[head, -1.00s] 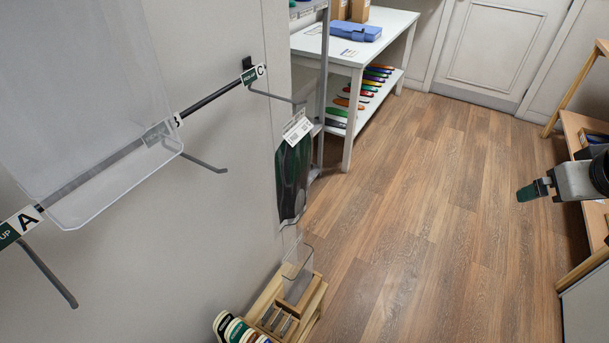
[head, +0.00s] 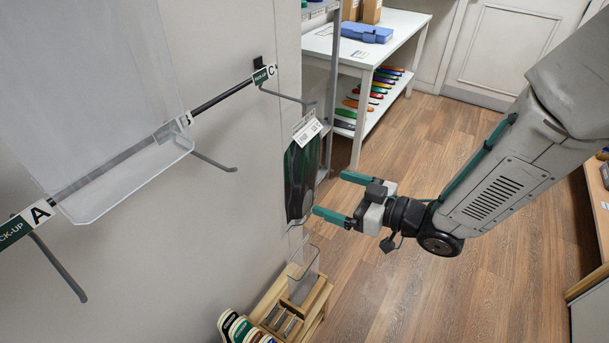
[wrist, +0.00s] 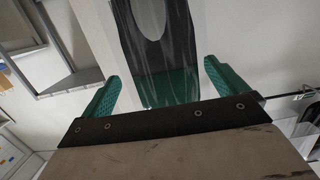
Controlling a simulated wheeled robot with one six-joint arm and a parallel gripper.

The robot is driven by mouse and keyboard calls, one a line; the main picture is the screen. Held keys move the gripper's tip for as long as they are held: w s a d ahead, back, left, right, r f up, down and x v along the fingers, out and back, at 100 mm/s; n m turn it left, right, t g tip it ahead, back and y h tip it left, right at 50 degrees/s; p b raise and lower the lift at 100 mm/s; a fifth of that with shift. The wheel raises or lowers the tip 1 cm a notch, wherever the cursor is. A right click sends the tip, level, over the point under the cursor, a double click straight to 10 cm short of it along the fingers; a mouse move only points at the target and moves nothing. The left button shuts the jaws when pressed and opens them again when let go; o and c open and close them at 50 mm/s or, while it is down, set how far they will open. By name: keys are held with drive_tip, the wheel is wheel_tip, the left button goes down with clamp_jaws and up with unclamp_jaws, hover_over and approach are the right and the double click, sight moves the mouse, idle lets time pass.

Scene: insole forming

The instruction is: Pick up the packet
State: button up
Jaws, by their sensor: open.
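The packet (head: 301,178) is a clear bag with dark and green insoles and a white label card at its top. It hangs from the hook marked C (head: 284,94) on the wall rail. My gripper (head: 329,194) is open and close to the packet's right side in the head view, with its green fingertips pointing at it. In the wrist view the packet (wrist: 158,55) lies ahead between the two spread fingers (wrist: 160,85), with gaps on both sides. Whether the fingertips reach past its near edge I cannot tell.
Hooks A (head: 60,265) and B (head: 213,161) are empty; a clear plastic holder (head: 110,100) hangs in front of the rail. A wooden rack (head: 312,300) stands below the packet. A white table (head: 395,40) with coloured insoles beneath stands behind. Floor at right is open.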

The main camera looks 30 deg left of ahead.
sight(309, 184)
drive_tip(key=a, duration=0.6)
drive_tip(key=shift+w+f, duration=0.3)
drive_tip(key=shift+f, duration=0.1)
drive_tip(key=c, duration=1.1)
